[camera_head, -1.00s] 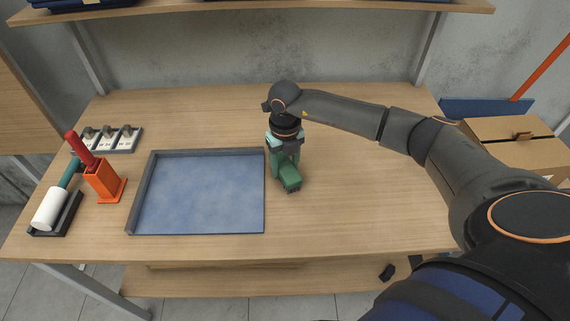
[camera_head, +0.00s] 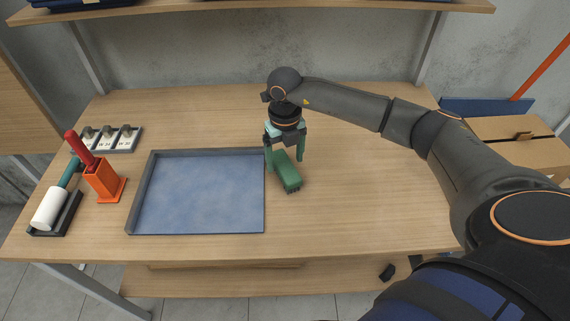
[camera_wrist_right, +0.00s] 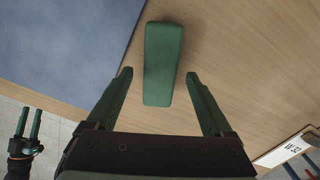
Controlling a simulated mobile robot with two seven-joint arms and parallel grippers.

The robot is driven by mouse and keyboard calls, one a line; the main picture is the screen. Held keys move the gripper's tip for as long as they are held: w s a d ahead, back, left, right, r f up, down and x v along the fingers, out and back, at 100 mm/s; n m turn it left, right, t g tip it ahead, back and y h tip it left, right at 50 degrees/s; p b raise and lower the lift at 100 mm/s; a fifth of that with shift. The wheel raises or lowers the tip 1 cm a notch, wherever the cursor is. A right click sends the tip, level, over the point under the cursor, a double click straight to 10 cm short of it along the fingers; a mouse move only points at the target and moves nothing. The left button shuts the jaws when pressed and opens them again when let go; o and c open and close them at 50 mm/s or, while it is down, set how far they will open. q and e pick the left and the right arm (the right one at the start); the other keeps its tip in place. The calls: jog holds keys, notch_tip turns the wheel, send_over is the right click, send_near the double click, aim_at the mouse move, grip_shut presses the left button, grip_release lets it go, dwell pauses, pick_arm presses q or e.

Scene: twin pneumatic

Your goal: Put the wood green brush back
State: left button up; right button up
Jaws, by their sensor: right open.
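The green brush (camera_head: 286,175) lies on the table just right of the blue-floored tray (camera_head: 200,190); only its plain green block shape shows, with small dark marks at its near end. In the right wrist view the brush (camera_wrist_right: 163,62) lies between and ahead of the fingertips. My right gripper (camera_head: 285,160) is open above the brush's far end, and its fingers (camera_wrist_right: 158,76) stand apart on either side without gripping it. My left gripper (camera_wrist_right: 27,132) shows at the lower left of the right wrist view with its fingers apart and empty; it is not in the head view.
A cardboard box (camera_head: 515,140) is at the right. The table centre right is clear.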

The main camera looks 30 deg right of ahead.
aim_at(285, 165)
notch_tip(285, 165, up, 9)
dwell(0.3)
jog(key=shift+r, duration=0.1)
dwell(0.4)
